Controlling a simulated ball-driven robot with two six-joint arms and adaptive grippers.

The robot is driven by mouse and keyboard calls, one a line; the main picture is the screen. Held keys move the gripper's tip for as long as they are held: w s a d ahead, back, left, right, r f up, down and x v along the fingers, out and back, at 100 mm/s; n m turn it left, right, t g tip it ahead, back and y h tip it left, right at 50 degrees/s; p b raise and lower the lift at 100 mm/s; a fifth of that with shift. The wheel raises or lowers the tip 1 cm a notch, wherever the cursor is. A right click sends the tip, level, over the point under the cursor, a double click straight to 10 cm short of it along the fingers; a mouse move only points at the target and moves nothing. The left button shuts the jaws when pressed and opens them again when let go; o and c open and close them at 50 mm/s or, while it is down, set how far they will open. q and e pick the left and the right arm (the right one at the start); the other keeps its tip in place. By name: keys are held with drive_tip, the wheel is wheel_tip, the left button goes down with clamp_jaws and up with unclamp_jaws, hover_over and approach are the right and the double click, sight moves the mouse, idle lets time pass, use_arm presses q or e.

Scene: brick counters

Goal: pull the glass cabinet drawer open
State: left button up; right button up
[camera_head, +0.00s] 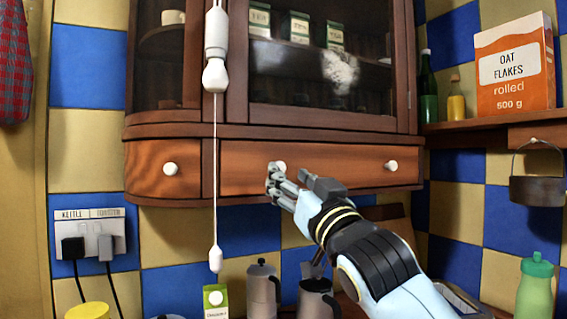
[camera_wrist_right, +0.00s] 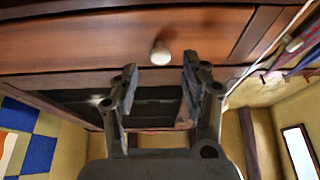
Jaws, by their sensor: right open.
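The glass cabinet (camera_head: 270,127) hangs on the wall, with a wide wooden drawer (camera_head: 335,168) along its bottom. The drawer front looks flush with the frame. It has a white left knob (camera_head: 280,166) and a white right knob (camera_head: 391,165). My right gripper (camera_head: 292,185) is at the left knob and partly covers it. In the right wrist view, my gripper (camera_wrist_right: 160,68) is open, and the knob (camera_wrist_right: 160,52) lies between and just beyond the fingertips, with gaps on both sides. The drawer front (camera_wrist_right: 90,42) fills the top there. My left gripper is not in view.
A white pull cord (camera_head: 215,160) hangs left of the gripper. A small drawer (camera_head: 150,170) is further left. Coffee pots (camera_head: 262,290) stand below. A shelf (camera_head: 500,124) with an oat flakes box (camera_head: 515,65) and a hanging pot (camera_head: 537,190) are at right.

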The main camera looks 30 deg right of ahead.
sight(281, 167)
drive_tip(key=x, duration=0.3)
drive_tip(key=shift+r+p, duration=0.1)
drive_tip(key=shift+p, duration=0.25)
drive_tip(key=shift+w, duration=0.2)
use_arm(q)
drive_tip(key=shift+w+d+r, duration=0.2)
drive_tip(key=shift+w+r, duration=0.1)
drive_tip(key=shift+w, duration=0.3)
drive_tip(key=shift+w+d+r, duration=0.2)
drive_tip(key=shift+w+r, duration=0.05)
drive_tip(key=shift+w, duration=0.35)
use_arm(e)
drive_tip(key=c, duration=0.9)
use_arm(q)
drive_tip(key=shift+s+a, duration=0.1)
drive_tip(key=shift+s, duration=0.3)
use_arm(e)
clamp_jaws()
